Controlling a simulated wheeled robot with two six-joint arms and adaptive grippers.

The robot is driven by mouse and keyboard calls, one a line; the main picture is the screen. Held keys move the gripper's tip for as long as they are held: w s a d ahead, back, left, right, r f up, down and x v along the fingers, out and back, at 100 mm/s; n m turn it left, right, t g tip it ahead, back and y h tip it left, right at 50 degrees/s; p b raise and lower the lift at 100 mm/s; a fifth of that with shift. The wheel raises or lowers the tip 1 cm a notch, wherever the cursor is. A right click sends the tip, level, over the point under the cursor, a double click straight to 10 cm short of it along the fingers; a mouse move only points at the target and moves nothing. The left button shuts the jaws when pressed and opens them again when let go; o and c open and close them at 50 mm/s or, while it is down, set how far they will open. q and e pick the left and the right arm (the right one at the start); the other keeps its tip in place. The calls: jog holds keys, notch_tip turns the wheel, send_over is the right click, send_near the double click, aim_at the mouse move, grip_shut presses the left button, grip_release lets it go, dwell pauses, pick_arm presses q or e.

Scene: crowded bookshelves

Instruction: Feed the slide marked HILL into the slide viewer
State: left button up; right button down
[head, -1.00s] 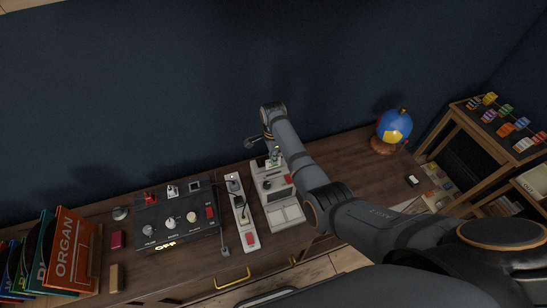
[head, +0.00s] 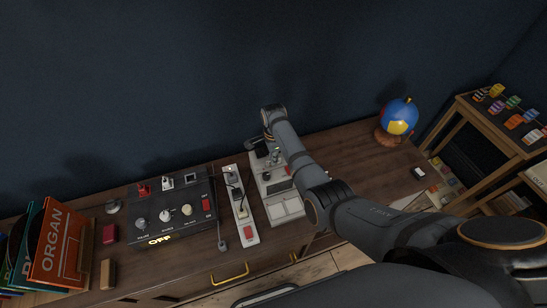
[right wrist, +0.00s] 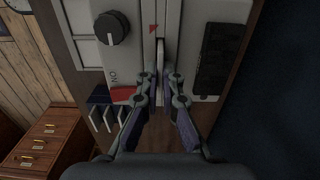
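The slide viewer (head: 284,208), a pale grey device with a dark panel, stands on the wooden cabinet top beside a power strip. My right gripper (right wrist: 161,76) is at the viewer (right wrist: 216,35), pointing at the narrow vertical slot by a small red arrow. A thin pale edge (right wrist: 160,57) shows between its fingertips; it may be a slide seen edge-on. The fingers are close together with a narrow dark gap, and I cannot tell whether they grip. In the head view the arm partly hides the viewer and gripper. No HILL marking is readable. My left gripper is out of view.
A black control box (head: 172,213) reading OFF and a power strip (head: 240,204) with a red switch stand left of the viewer. Records (head: 58,246), including ORGAN, are farther left. The cabinet top between viewer and globe is largely clear.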

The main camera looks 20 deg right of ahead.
jog(key=c, duration=1.4)
grip_release()
jog(key=shift+c, duration=0.2)
notch_tip(320, 180, up, 12)
jog(key=shift+o, duration=0.4)
jog(key=o, duration=0.5)
